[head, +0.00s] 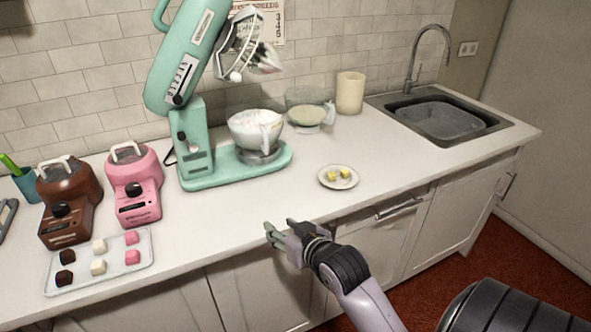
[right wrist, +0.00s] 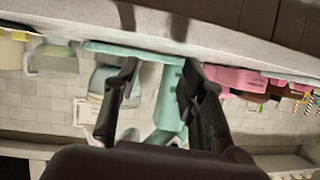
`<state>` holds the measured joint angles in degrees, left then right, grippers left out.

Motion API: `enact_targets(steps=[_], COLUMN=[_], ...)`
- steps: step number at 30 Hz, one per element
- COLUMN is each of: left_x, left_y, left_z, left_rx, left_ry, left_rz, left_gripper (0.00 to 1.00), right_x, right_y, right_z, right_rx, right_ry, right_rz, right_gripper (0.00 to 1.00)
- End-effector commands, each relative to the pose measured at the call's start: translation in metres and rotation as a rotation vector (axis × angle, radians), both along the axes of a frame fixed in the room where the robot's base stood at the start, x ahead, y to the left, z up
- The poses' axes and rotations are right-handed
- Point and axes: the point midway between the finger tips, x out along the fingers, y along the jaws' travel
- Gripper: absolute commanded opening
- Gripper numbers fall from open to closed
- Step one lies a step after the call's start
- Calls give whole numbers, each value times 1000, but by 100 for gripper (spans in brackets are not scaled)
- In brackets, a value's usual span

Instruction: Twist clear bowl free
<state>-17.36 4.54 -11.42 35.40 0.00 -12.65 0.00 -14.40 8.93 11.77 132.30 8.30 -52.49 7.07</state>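A clear bowl (head: 243,123) with white contents and a handle sits on the base of a mint-green stand mixer (head: 190,135). The mixer's head is tilted up, with the whisk clear of the bowl. My right gripper (head: 278,228) is at the counter's front edge, in front of and apart from the bowl. Its two fingers (right wrist: 160,85) are spread and empty in the right wrist view, which is upside down. There the bowl (right wrist: 103,80) is partly hidden behind one finger. My left gripper is not in view.
A second clear bowl (head: 306,113) with cream contents stands behind, near a beige canister (head: 350,93). A small plate (head: 338,184) with yellow pieces is on the right. Brown (head: 69,200) and pink (head: 134,186) machines and a tray (head: 142,262) stand left. Counter before the mixer is clear.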

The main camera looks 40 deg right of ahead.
Motion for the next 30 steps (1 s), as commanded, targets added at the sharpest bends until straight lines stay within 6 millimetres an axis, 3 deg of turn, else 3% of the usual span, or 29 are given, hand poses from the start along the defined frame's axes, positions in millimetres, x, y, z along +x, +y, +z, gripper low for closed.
enact_targets(steps=[1,3,6,9,17,30], left_x=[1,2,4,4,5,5], left_y=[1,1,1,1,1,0], left_z=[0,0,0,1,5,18], left_rx=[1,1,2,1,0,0], left_ry=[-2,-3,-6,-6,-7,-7], left_rz=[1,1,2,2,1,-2], left_gripper=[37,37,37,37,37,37], right_x=[14,27,36,39,63,149], right_y=[-16,-35,-55,-66,-75,-94], right_z=[26,57,89,107,115,115], right_rx=[8,20,32,38,41,40], right_ry=[-95,-211,-329,-397,-421,-419], right_rz=[-29,-61,-93,-110,-117,-118], right_gripper=[38,38,38,38,38,38])
